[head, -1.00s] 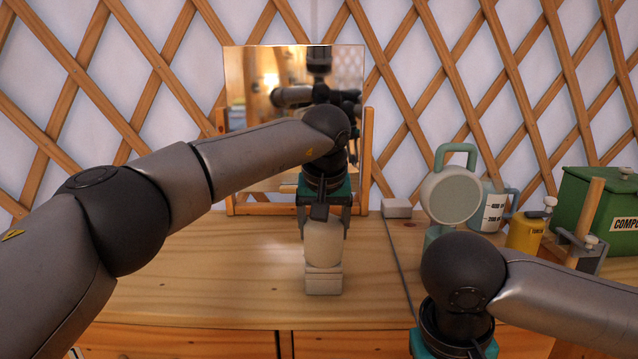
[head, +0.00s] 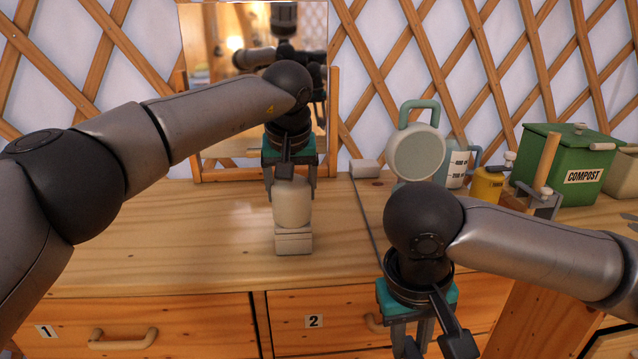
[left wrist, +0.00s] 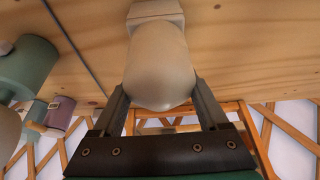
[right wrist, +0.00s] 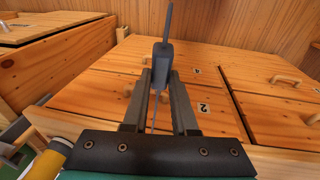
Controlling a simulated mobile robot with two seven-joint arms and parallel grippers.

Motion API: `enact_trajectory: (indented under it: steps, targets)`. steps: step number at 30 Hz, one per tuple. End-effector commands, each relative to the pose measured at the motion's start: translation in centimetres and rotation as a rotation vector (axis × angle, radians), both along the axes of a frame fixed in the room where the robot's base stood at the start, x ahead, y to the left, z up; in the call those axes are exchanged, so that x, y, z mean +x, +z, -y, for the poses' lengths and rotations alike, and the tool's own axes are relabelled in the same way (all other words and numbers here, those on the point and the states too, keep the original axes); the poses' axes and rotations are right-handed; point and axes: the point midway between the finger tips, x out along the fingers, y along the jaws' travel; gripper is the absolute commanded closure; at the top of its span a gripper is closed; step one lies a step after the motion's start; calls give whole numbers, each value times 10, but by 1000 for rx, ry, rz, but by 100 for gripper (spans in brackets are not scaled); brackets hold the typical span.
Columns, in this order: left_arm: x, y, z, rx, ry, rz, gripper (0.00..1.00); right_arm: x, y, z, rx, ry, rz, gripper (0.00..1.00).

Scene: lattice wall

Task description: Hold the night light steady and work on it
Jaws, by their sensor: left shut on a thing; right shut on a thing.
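The night light (head: 293,207) is a cream rounded body on a blocky base, standing upright on the wooden worktop. It also shows in the left wrist view (left wrist: 160,62). My left gripper (head: 291,190) points down from above, with its fingers shut on both sides of the rounded body. My right gripper (head: 414,342) hangs in front of the worktop, right of and nearer than the night light. In the right wrist view it is shut on a slim dark grey tool (right wrist: 162,62) with a thin shaft. The tool is not clear in the head view.
A mirror (head: 235,90) in a wooden frame stands behind the night light. A cable runs from a small white box (head: 364,168). A green-handled round lamp (head: 415,155), a measuring jug (head: 457,170), a yellow canister (head: 487,184) and a green compost bin (head: 560,165) stand right. Drawers (head: 150,320) lie below.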

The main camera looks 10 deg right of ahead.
Motion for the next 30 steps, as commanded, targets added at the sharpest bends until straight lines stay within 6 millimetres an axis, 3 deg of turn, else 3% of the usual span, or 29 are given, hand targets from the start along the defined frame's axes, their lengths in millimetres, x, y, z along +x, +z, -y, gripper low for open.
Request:
enact_trajectory:
  steps: [5,10,16,21,30]
  targets:
    - [0,1,0,0,0,1,77,2,0,-1,-2,3,1,100]
    - [0,1,0,0,0,1,77,22,2,-6,-31,35,8,100]
    - [0,1,0,0,0,1,77,73,14,-14,-115,146,32,100]
    - [0,1,0,0,0,1,77,122,38,-15,-199,295,75,100]
    - [0,0,0,0,0,1,77,180,87,-9,-322,605,178,100]
